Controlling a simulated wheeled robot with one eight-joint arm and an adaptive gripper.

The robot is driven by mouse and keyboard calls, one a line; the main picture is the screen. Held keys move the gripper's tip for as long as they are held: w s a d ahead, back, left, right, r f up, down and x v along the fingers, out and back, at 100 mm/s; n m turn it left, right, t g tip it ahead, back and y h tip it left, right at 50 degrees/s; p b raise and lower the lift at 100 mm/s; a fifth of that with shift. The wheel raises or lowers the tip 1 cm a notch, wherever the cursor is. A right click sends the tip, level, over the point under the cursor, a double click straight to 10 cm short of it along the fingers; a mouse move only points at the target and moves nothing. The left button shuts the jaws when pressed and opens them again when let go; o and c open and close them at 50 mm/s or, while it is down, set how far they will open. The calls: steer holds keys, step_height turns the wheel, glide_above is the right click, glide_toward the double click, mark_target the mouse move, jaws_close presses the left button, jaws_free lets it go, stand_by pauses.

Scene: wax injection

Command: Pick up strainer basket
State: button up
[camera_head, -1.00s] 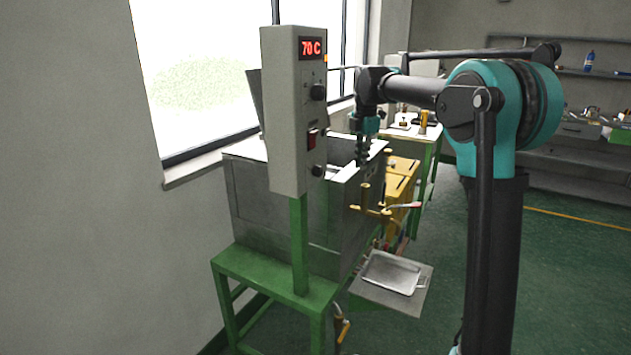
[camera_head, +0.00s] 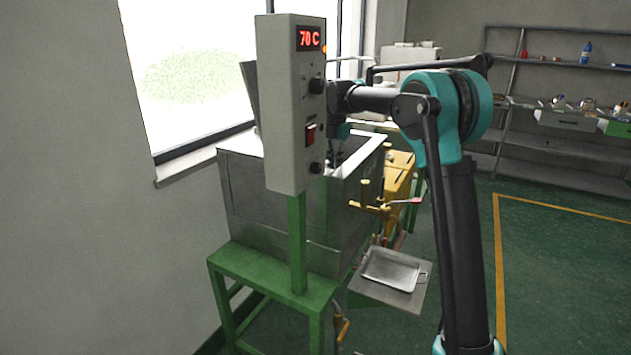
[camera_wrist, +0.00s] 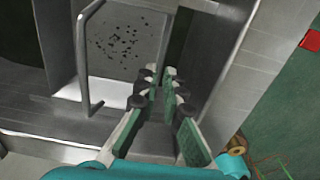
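The strainer basket appears in the wrist view as a grey plate with dark holes (camera_wrist: 122,42) inside the metal tank (camera_wrist: 215,60). A bent metal rod (camera_wrist: 82,62), which looks like its handle, rises at the left. My gripper (camera_wrist: 160,76) has its green-padded fingers apart, with a narrow gap and nothing clearly held between them. Its tips are right of the rod and beside the holed plate. In the head view my gripper (camera_head: 336,154) is at the tank's open top; the control box and tank walls hide the basket there.
A control box (camera_head: 290,105) reading 70 C stands in front of the tank. Brass taps (camera_head: 367,200) stick out from the tank's right side, above a metal tray (camera_head: 392,270). A yellow unit (camera_head: 398,172) is behind. Open green floor lies at right.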

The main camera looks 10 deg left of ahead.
steer(key=shift+f, duration=3.55)
jaws_close()
steer(key=shift+r, duration=0.15)
